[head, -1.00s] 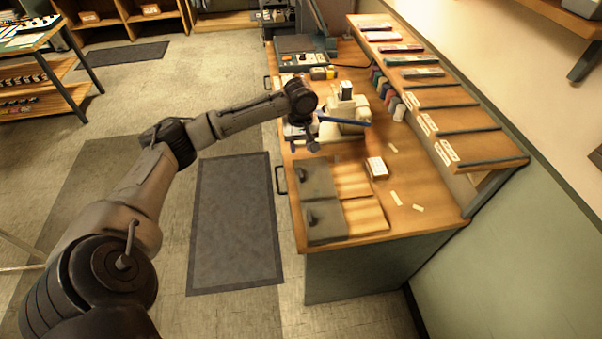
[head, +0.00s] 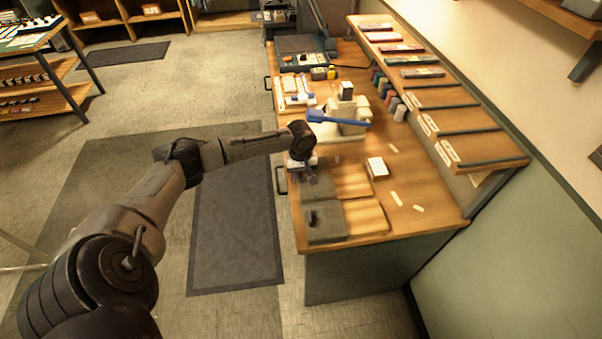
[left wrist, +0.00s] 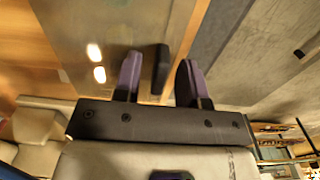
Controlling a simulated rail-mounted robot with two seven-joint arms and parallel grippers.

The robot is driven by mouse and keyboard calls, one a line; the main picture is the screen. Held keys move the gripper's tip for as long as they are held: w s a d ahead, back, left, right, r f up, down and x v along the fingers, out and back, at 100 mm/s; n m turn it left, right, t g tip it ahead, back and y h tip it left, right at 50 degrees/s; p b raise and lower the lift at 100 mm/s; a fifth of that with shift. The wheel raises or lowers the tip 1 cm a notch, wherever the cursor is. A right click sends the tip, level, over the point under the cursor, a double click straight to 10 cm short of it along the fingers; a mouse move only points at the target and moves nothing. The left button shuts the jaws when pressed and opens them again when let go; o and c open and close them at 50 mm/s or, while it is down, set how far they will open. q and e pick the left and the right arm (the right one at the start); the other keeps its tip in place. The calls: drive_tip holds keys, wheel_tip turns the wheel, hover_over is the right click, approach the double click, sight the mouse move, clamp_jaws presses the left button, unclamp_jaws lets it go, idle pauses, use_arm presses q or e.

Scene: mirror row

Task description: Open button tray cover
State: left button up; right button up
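Two flat grey covers lie side by side at the desk's front left, each with a dark handle. The nearer cover (head: 325,230) shows its handle (head: 312,217) clearly. The farther cover (head: 322,187) is partly hidden by my left gripper (head: 308,177), which points down over it. Both covers look shut. In the left wrist view my left gripper (left wrist: 160,62) is open, its two purple-grey fingers apart. My right gripper is not in view.
A cream machine (head: 345,115) with a blue bar (head: 335,118) stands just behind the gripper. A small white box (head: 377,167) lies to the right. A raised shelf (head: 480,150) runs along the desk's right side.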

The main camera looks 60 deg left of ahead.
use_arm(q)
drive_tip(key=shift+c, duration=0.4)
clamp_jaws()
